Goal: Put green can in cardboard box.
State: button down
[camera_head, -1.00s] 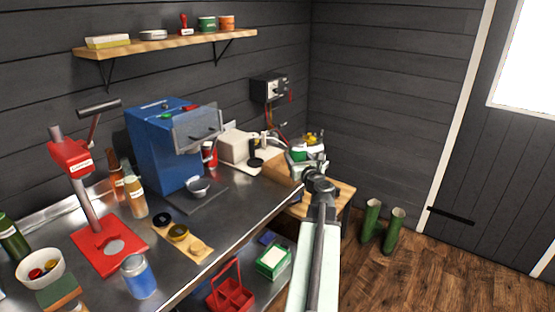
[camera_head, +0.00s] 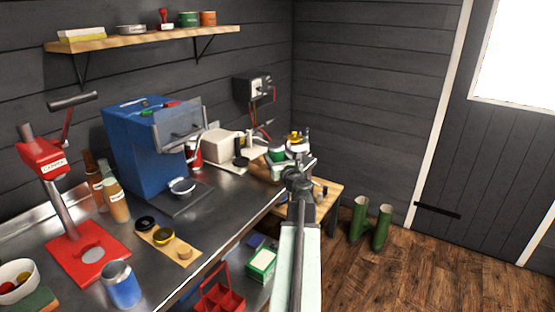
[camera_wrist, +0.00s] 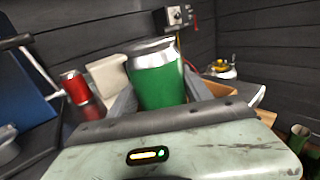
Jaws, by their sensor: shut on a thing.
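My gripper (camera_wrist: 157,98) is shut on the green can (camera_wrist: 158,82), which is silver-topped and slightly tilted between the two fingers in the wrist view. In the head view the can (camera_head: 277,154) is a small green patch at the end of my arm, partly hidden by the gripper. A tan-brown surface shows behind the can to the right in the wrist view. I cannot tell whether it is the cardboard box or the wooden table; no box is clearly visible.
A wooden table (camera_head: 327,190) stands beyond the metal counter (camera_head: 228,205), with a pale vessel (camera_head: 297,147) on it. A blue machine (camera_head: 140,150) and red can (camera_wrist: 75,86) stand on the counter. Green boots (camera_head: 358,218) stand on open floor to the right.

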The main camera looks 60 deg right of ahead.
jog(key=shift+f+b, duration=0.5)
jog(key=shift+f, duration=0.1)
jog(key=shift+c, duration=2.3)
grip_release()
jog(key=shift+r, duration=0.15)
